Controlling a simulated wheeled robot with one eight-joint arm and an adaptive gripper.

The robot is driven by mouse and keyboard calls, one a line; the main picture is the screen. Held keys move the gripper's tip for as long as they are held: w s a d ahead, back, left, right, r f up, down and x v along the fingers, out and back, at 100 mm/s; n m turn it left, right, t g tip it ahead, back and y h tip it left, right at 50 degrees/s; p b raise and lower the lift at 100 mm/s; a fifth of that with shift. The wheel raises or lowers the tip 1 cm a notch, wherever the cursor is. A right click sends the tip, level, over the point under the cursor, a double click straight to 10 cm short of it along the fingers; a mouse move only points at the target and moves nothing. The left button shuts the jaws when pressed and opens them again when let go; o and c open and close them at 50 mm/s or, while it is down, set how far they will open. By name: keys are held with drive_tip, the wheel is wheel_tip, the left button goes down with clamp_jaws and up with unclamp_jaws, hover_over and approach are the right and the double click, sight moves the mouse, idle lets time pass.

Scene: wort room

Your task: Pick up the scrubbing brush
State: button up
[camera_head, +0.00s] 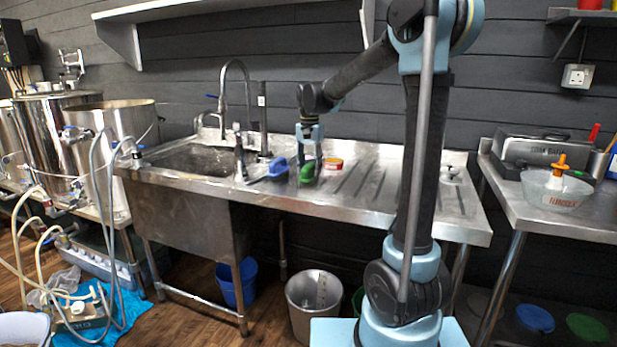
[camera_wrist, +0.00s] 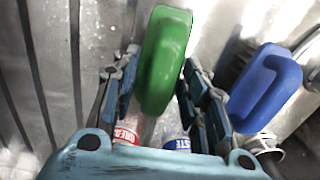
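Two brush-like objects with looped handles, one green (camera_head: 307,172) and one blue (camera_head: 277,166), lie on the steel sink counter; I cannot tell which one the task means. My gripper (camera_head: 309,153) points down over the green one. In the wrist view, the green one (camera_wrist: 166,58) lies between the two fingers of my gripper (camera_wrist: 160,72), which are apart on either side of it. A narrow gap shows at the left finger; contact at the right finger is unclear. The blue one (camera_wrist: 265,88) is outside the fingers, to the right. Bristles are hidden in both views.
The sink basin (camera_head: 195,160) and tall tap (camera_head: 236,80) are to the left. The ribbed drainboard (camera_head: 375,180) is mostly clear to the right. Two labelled containers show low in the wrist view (camera_wrist: 127,131).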

sight(309, 163)
clamp_jaws()
drive_tip(key=shift+r, duration=0.1)
wheel_tip(309, 163, up, 10)
drive_tip(key=shift+f, duration=0.1)
idle(0.4)
drive_tip(key=shift+c, duration=1.3)
unclamp_jaws()
drive_tip(key=c, duration=0.4)
